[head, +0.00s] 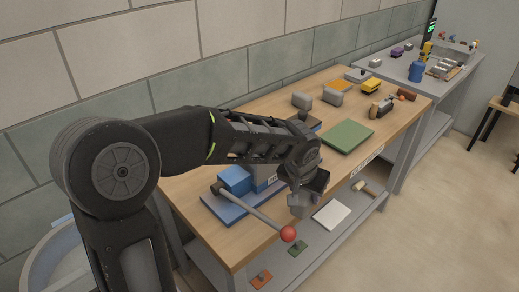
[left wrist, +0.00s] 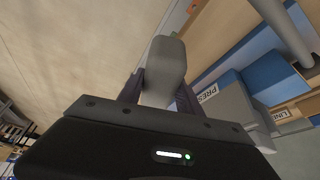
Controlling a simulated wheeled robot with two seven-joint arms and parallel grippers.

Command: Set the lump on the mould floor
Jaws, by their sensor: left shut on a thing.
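My left gripper (head: 306,190) is shut on a grey lump (head: 299,206), holding it in the air by the table's front edge. In the left wrist view the lump (left wrist: 164,62) sits between the two fingers (left wrist: 160,100) and sticks out past them. The press (head: 234,180), with blue and grey blocks on a blue base, stands just left of the gripper in the head view; its PRESS label (left wrist: 207,93) shows in the wrist view. I cannot make out the mould floor; my arm hides part of the press. My right gripper is not in view.
The press's lever (head: 250,208) ends in a red ball (head: 288,233) near the held lump. A green mat (head: 348,136) lies to the right on the wooden table (head: 390,135). Grey blocks (head: 332,97) stand behind. A lower shelf (head: 285,262) holds a white sheet (head: 331,214).

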